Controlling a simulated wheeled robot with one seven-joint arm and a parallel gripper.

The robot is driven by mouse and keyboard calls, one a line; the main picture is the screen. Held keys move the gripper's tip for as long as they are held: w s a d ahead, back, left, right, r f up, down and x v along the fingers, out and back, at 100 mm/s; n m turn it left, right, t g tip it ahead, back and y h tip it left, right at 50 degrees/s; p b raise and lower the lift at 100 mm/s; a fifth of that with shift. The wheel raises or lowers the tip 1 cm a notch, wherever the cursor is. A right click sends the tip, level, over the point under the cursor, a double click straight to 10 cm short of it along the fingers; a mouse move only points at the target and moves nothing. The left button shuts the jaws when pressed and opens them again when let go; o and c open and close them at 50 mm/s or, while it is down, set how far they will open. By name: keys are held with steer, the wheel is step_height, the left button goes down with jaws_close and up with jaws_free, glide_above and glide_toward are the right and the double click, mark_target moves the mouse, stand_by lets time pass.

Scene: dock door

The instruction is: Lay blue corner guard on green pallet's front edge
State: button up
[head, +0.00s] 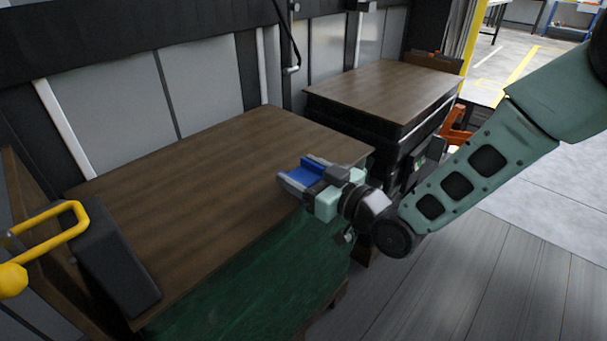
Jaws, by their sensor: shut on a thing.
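The blue corner guard (305,172) is between the fingers of my gripper (298,178), which is shut on it. Gripper and guard are over the right front part of a wooden top (210,185), close to its front edge. I cannot tell whether the guard touches the top. The green pallet (255,285) is the dark green body under this wooden top; its front side faces me. Part of the guard is hidden by the gripper.
A second stack with a wooden top (385,90) stands behind to the right. A yellow handle (50,235) and a dark block (110,260) are at the left end. An orange object (457,130) is beyond the arm. The grey floor (480,285) at lower right is clear.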

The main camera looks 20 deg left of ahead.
steer(key=shift+f+b, duration=0.6)
steer(key=shift+f, duration=0.05)
steer(key=shift+r, duration=0.1)
steer(key=o, duration=1)
steer(key=shift+r, duration=0.1)
steer(key=shift+r+p, duration=0.3)
steer(key=shift+p, duration=0.2)
steer(key=v, duration=1.2)
steer(key=shift+r+p, duration=0.15)
steer(key=shift+p, duration=0.25)
